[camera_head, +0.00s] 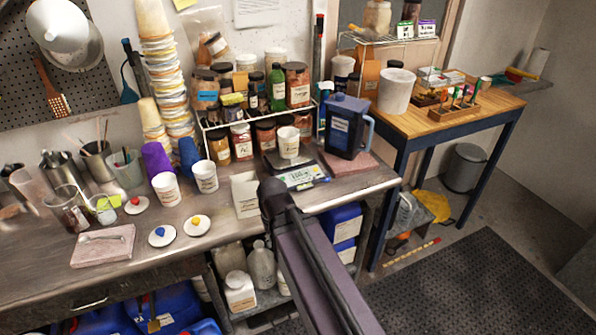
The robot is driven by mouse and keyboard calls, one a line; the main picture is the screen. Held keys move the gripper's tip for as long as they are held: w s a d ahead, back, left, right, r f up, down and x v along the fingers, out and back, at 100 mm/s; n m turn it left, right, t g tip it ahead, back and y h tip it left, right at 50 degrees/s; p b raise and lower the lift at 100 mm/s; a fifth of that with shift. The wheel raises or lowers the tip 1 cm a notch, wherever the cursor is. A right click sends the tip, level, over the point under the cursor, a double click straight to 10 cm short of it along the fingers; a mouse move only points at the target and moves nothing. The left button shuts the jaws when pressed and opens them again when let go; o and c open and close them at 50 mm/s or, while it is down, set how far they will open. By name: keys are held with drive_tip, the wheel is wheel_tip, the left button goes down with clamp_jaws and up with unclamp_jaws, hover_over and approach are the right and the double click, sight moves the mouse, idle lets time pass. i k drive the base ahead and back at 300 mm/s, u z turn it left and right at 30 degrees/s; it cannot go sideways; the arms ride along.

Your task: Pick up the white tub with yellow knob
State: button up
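A white round lid with a yellow knob (196,226) lies on the metal bench near its front edge. I see no tub under it that I can make out; it looks flat on the bench. Two small white tubs, one left (166,188) and one right (205,177), stand upright just behind it. Another white tub (289,142) stands on a scale further right. My dark arm rises from the bottom centre and ends in front of the bench, right of the lid. I cannot make out any gripper fingers.
Similar lids with a blue knob (161,236) and a red knob (137,205) lie nearby. A pink slab (104,246) with a spoon is at left. Purple and blue cups, a tall tub stack (163,70) and a jar rack stand behind. A blue pitcher (345,127) is at right.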

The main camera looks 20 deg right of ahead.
sight(289, 143)
drive_tip(key=u, duration=0.05)
drive_tip(key=k, duration=1.3)
drive_tip(key=u, duration=0.15)
drive_tip(key=i, duration=1.8)
drive_tip(key=z, duration=0.7)
